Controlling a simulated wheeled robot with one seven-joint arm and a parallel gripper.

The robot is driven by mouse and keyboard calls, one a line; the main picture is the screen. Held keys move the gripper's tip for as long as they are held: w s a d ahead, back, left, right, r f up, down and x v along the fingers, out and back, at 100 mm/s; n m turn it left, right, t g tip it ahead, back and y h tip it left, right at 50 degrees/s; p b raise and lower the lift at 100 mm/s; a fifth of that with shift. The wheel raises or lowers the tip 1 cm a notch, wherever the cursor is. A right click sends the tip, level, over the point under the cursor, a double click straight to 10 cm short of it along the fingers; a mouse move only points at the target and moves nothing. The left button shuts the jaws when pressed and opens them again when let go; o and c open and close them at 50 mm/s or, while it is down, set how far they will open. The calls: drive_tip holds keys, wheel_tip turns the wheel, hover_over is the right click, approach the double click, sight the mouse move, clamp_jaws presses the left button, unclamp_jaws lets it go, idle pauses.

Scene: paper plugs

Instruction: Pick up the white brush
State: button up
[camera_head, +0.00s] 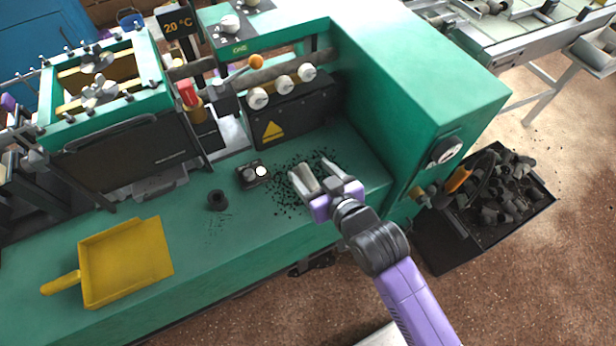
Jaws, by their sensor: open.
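I cannot make out a white brush in the head view. My gripper (314,174) has pale grey fingers on a purple body. It is open, with its fingers apart, over or just above dark crumbs (290,190) on the green machine bench (215,255). I see nothing clearly held between the fingers. The gripper and my purple arm hide part of the bench.
A yellow dustpan (126,262) lies on the bench at left. A black ring-shaped plug (217,200) and a small dark button box (253,174) are left of my gripper. The green housing (425,75) rises at right. A black crate (500,232) of dark plugs stands beyond it.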

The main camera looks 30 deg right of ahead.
drive_tip(key=w+g+p, duration=0.2)
drive_tip(key=w+g, duration=0.3)
drive_tip(key=w, duration=0.5)
drive_tip(key=g+p, duration=0.1)
drive_tip(key=g, duration=0.8)
hover_over(308, 175)
drive_tip(key=shift+s+a+f, duration=0.1)
drive_tip(key=shift+a+f, duration=0.25)
drive_tip(key=shift+f, duration=0.3)
drive_tip(key=shift+s+f, duration=0.15)
drive_tip(key=shift+f, duration=0.65)
drive_tip(key=shift+d+f+p, duration=0.15)
drive_tip(key=shift+f+p, duration=0.25)
drive_tip(key=shift+f, duration=1.15)
drive_tip(key=shift+d+f+p, duration=0.15)
drive_tip(key=shift+f+p, duration=0.2)
drive_tip(key=shift+f, duration=1.2)
clamp_jaws()
drive_tip(key=shift+w+r, duration=0.2)
